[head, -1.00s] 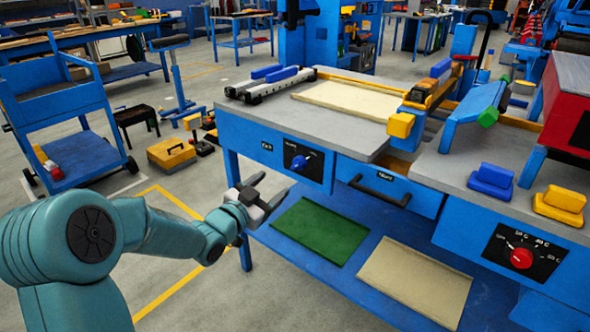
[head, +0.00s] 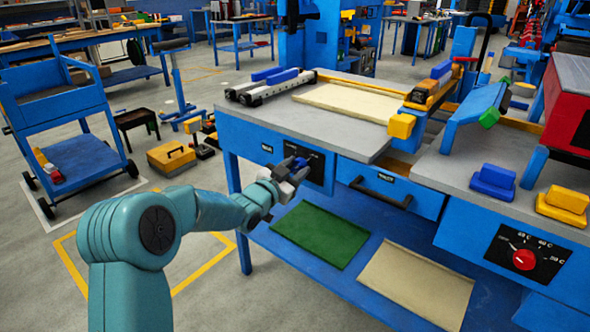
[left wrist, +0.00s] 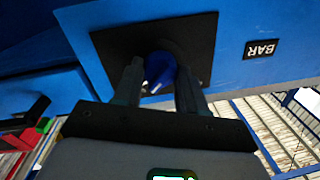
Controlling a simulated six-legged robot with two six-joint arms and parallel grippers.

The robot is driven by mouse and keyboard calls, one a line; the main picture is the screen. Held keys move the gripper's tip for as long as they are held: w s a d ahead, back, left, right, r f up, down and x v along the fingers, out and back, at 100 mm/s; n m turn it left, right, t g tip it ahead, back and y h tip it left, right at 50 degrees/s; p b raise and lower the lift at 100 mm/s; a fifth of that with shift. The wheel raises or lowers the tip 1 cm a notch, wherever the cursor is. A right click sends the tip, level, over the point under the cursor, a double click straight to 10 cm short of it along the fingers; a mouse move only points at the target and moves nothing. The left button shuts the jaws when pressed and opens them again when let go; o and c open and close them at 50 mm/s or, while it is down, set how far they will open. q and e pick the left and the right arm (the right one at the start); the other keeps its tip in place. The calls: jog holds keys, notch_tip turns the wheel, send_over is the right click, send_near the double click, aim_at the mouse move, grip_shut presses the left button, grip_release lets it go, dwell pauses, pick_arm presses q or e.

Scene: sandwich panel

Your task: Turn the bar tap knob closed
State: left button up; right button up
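The bar tap knob (left wrist: 160,68) is blue and sits on a black plate (left wrist: 112,45) on the blue bench front, beside a BAR label (left wrist: 262,49). In the head view the plate (head: 317,176) shows, but my left gripper (head: 296,167) covers most of the knob. In the left wrist view my left gripper (left wrist: 160,78) has its two dark fingers apart, one on each side of the knob. The fingers are close to the knob; I cannot tell whether they touch it. My right gripper is not in view.
A drawer with a dark handle (head: 381,192) is right of the plate. A red dial (head: 524,259) sits further right. Below, a green mat (head: 319,234) and a beige mat (head: 417,283) lie on the lower shelf.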

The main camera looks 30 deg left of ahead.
pick_arm(q)
jog(key=c, duration=0.3)
jog(key=shift+n, duration=0.3)
jog(key=n+p, duration=0.1)
jog(key=n, duration=0.2)
jog(key=shift+r+p, duration=0.1)
jog(key=shift+p, duration=0.25)
jog(key=n+p, duration=0.2)
jog(key=n, duration=0.1)
jog(key=shift+r+n+g, duration=0.1)
jog(key=shift+n+g, duration=0.2)
jog(key=shift+n, duration=0.1)
jog(key=n+p, duration=0.4)
jog(key=n, duration=0.2)
jog(key=shift+a+h+p, duration=0.1)
jog(key=shift+h+p, duration=0.3)
jog(key=shift+n+p, duration=1.3)
jog(key=shift+n, duration=0.5)
jog(key=shift+f+h, duration=0.2)
jog(key=shift+h, duration=0.1)
